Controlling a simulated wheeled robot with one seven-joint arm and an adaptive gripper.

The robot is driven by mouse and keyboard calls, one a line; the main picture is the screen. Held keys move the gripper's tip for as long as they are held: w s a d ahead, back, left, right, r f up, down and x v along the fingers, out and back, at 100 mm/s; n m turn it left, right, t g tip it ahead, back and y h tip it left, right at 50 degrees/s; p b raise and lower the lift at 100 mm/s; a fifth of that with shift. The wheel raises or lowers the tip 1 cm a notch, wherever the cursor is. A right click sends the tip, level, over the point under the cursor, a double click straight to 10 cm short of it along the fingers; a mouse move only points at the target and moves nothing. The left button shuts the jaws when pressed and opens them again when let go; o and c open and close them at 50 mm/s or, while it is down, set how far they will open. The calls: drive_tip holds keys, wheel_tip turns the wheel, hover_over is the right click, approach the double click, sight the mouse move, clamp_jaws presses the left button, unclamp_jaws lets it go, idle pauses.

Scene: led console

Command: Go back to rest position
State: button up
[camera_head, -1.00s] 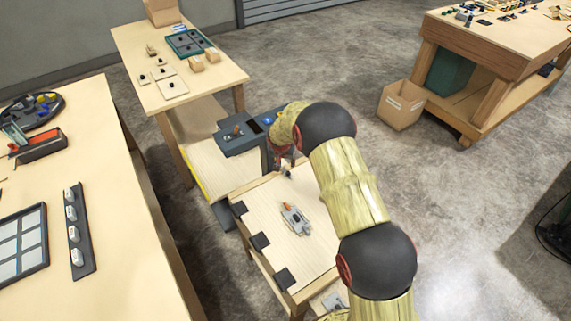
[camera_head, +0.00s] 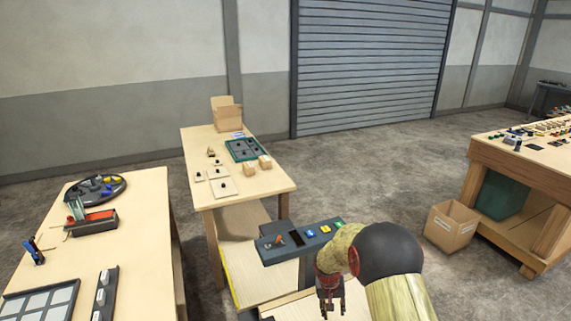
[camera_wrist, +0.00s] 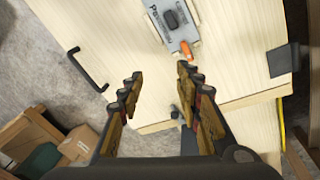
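My gripper (camera_head: 331,303) hangs pointing down at the lower middle of the head view, in front of the dark console (camera_head: 297,240) with its orange-tipped lever and coloured buttons. In the wrist view my gripper (camera_wrist: 158,95) has its two fingers wide apart with nothing between them. Beyond the fingertips lies a grey plate (camera_wrist: 172,22) with a dark knob and an orange-tipped lever (camera_wrist: 187,50). It lies on a pale wooden surface (camera_wrist: 115,40), apart from the fingers.
A wooden table (camera_head: 270,185) with small panels and boxes stands behind the console. Another table (camera_head: 140,230) with trays is at left. A cardboard box (camera_head: 450,226) and a workbench (camera_head: 520,165) are at right. Grey floor between them is clear.

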drive_tip(key=s+d+r+t+y+b, duration=0.1)
drive_tip(key=s+r+t, duration=0.1)
drive_tip(key=s+r, duration=1.5)
drive_tip(key=s+d+r+n+t+y+b, duration=0.1)
drive_tip(key=s+r+t, duration=0.1)
drive_tip(key=s+r, duration=1.6)
drive_tip(key=shift+s+t+b, duration=0.35)
drive_tip(key=shift+s+t, duration=0.05)
drive_tip(key=shift+s, duration=0.25)
